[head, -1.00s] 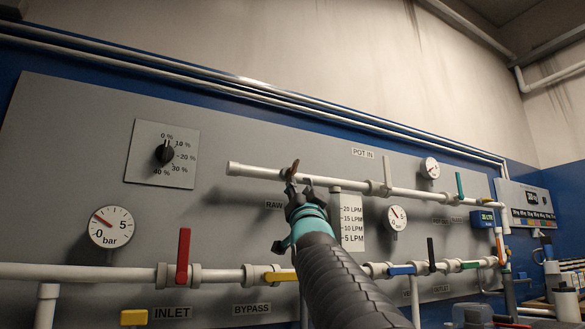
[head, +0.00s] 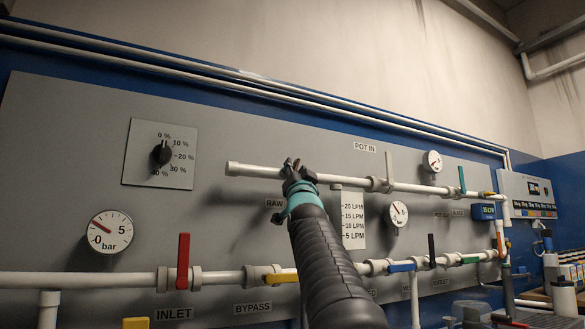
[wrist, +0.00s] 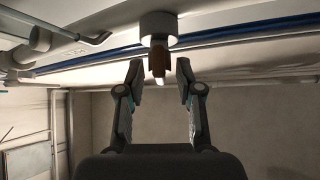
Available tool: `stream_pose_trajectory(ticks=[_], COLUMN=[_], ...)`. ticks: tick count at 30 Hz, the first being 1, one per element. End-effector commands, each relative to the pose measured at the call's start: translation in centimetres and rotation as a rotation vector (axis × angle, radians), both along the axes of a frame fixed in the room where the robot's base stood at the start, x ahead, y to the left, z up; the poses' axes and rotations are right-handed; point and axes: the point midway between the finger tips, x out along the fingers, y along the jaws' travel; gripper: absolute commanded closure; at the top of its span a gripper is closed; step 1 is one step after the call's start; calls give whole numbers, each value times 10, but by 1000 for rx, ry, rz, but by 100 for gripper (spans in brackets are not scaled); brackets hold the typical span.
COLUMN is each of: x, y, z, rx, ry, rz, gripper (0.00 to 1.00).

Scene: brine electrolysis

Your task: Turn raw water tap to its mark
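The raw water tap has a brown handle (wrist: 158,62) below a pale round fitting (wrist: 158,28) in the wrist view. My gripper (wrist: 159,76) is open, with one finger on each side of the handle and gaps on both sides. In the head view my gripper (head: 293,168) is up at the upper white pipe (head: 335,184), beside the partly covered RAW label (head: 275,203). There the tap handle is mostly hidden behind the fingers. I cannot make out the tap's mark.
A flow scale (head: 353,222) stands just right of my gripper. A red INLET handle (head: 183,262) and a yellow BYPASS handle (head: 281,277) sit on the lower pipe. A blue handle (head: 401,268) is right of my arm. A dial (head: 161,154) is at upper left.

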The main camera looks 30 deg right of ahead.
Motion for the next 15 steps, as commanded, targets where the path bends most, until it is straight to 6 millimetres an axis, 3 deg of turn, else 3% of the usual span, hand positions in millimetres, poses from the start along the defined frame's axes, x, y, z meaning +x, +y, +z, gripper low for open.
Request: stream_pose_trajectory(ticks=[4,8,9,15], x=[0,0,0,0], y=[0,0,0,0], z=[0,0,0,0], rx=[0,0,0,-1], ry=[0,0,0,0], rz=[0,0,0,0], gripper=[65,97,100,100])
